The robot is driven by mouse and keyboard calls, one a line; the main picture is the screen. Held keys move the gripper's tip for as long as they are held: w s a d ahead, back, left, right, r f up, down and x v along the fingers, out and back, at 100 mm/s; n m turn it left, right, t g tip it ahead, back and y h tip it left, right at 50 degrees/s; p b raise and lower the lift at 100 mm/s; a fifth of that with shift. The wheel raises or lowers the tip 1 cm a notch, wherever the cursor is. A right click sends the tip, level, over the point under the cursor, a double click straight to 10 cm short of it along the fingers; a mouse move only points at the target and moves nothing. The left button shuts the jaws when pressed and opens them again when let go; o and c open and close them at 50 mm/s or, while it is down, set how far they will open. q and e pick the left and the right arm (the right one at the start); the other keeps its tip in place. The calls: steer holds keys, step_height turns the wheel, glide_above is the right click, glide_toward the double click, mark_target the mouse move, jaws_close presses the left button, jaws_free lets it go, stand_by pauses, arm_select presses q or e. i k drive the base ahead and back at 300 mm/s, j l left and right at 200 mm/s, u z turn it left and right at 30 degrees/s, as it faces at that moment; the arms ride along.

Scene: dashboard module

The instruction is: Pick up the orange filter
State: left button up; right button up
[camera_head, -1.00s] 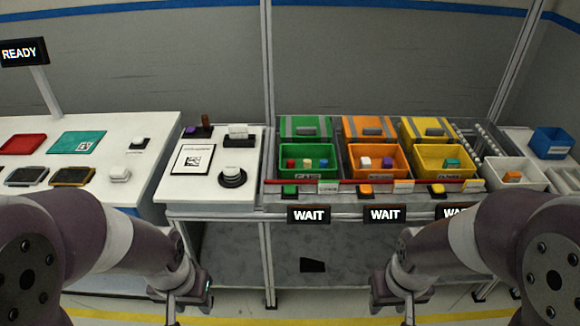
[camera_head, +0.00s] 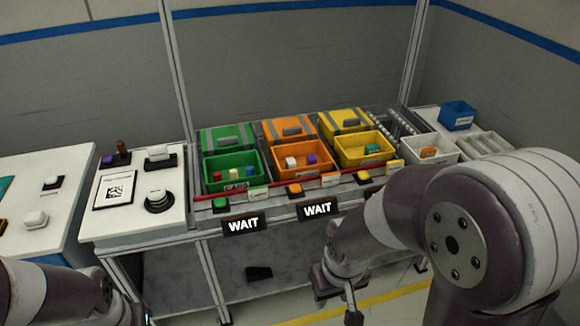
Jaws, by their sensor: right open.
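A small orange block (camera_head: 428,153), which looks like the orange filter, lies in a white open bin (camera_head: 440,160) at the right end of the bench. My right gripper (camera_head: 352,303) is open and empty, low in front of the bench and well below and left of that bin. My left arm shows at the bottom left. Its gripper (camera_head: 138,316) is mostly cut off by the frame's lower edge, so its jaws cannot be read.
Green (camera_head: 232,170), orange (camera_head: 298,160) and yellow (camera_head: 365,148) bins with small coloured parts stand mid-bench behind a red rail. A blue bin (camera_head: 457,115) stands behind the white one. WAIT signs (camera_head: 244,224) hang on the front edge. My right arm fills the lower right.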

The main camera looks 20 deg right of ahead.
mark_target(430, 151)
steer(key=z, duration=1.5)
steer(key=i+l+u, duration=0.15)
steer(key=i+l, duration=0.15)
steer(key=i, duration=0.2)
steer(key=i+l+u, duration=0.15)
steer(key=i+l, duration=0.25)
steer(key=i+l+u, duration=0.2)
steer(key=i+l, duration=0.2)
steer(key=i+l+u, duration=0.15)
steer(key=i+l, duration=0.35)
steer(key=i+l+u, duration=0.15)
steer(key=i+l, duration=0.25)
steer(key=l, duration=0.15)
steer(key=i+l+u, duration=0.15)
steer(key=i+l, duration=0.25)
steer(key=l, duration=0.2)
